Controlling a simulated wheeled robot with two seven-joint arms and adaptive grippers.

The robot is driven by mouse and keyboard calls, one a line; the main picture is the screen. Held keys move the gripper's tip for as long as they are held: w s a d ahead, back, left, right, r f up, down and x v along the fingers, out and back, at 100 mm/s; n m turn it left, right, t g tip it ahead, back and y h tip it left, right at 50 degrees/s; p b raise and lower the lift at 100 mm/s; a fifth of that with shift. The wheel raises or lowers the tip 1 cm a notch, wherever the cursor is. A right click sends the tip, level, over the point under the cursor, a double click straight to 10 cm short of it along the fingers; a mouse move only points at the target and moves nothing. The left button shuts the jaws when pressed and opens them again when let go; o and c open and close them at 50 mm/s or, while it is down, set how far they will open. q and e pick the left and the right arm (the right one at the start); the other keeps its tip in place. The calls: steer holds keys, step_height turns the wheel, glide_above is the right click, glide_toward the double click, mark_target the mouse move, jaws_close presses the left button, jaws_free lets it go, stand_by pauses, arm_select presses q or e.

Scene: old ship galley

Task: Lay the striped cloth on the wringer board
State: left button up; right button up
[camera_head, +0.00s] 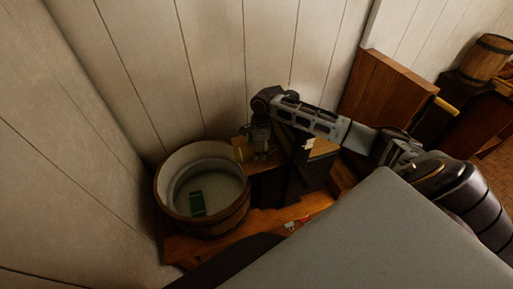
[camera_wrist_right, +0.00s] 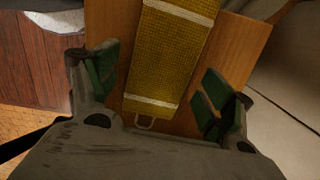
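The striped cloth (camera_wrist_right: 172,60), yellow with white bands and a small loop at its near end, lies flat on a wooden board (camera_wrist_right: 236,62) in the right wrist view. A yellowish bit of it shows beside my gripper in the head view (camera_head: 239,153). My right gripper (camera_wrist_right: 160,82) is open, its green-padded fingers on either side of the cloth, with no grip on it. In the head view the right gripper (camera_head: 262,151) points down at the board, right of the tub. I cannot tell whether this board is the wringer board. My left gripper is not in view.
A round wooden tub (camera_head: 244,213) with a green block (camera_head: 197,203) inside stands at the left by the plank wall. A brown wooden panel (camera_head: 385,90) and a small barrel (camera_head: 486,58) are at the right. Walls close off the left and back.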

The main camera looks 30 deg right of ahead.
stand_by(0.3)
steer(key=shift+r, duration=0.15)
step_height(320, 180, up, 12)
steer(key=d, duration=0.1)
steer(key=shift+s+d+f, duration=0.2)
steer(key=shift+s, duration=0.05)
stand_by(0.3)
stand_by(0.5)
